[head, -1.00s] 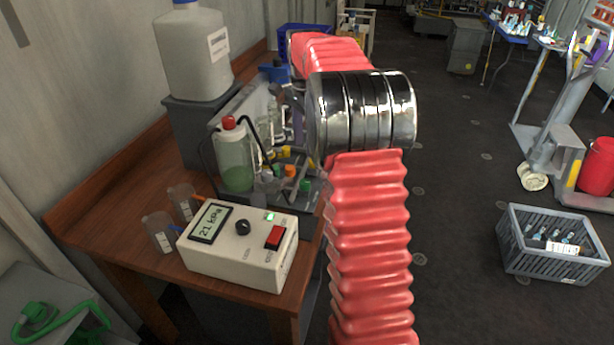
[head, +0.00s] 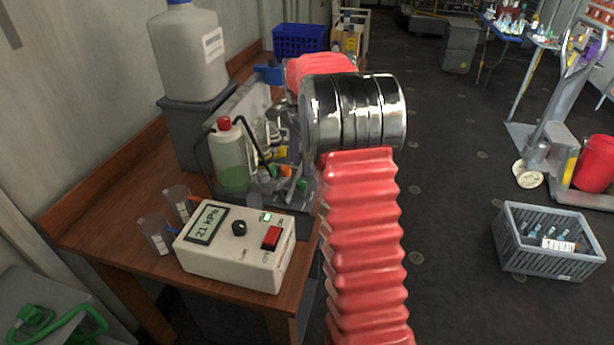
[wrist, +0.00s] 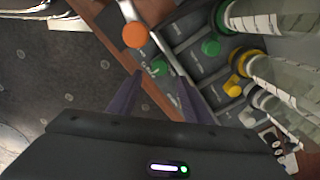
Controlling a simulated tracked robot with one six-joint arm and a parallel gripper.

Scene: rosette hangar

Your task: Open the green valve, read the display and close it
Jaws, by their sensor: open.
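A pale box (head: 235,248) on the wooden bench has a display (head: 207,225) reading 21 kPa, a black knob and a red switch. Behind it is a rack of glassware with small coloured valve knobs. A green knob (head: 302,185) and an orange knob (head: 287,170) show there. In the wrist view, a green knob (wrist: 159,66) lies just beyond and between my fingertips. A second green knob (wrist: 210,47) is to its right, and an orange knob (wrist: 135,35) is above left. My gripper (wrist: 158,84) is open and empty. My arm hides the gripper in the head view.
A bottle of green liquid (head: 231,160) with a red cap stands by the rack. Two beakers (head: 157,235) are left of the box. A large canister (head: 190,55) stands behind. A grey crate (head: 549,240) is on the floor at right. Yellow knobs (wrist: 233,88) sit close right.

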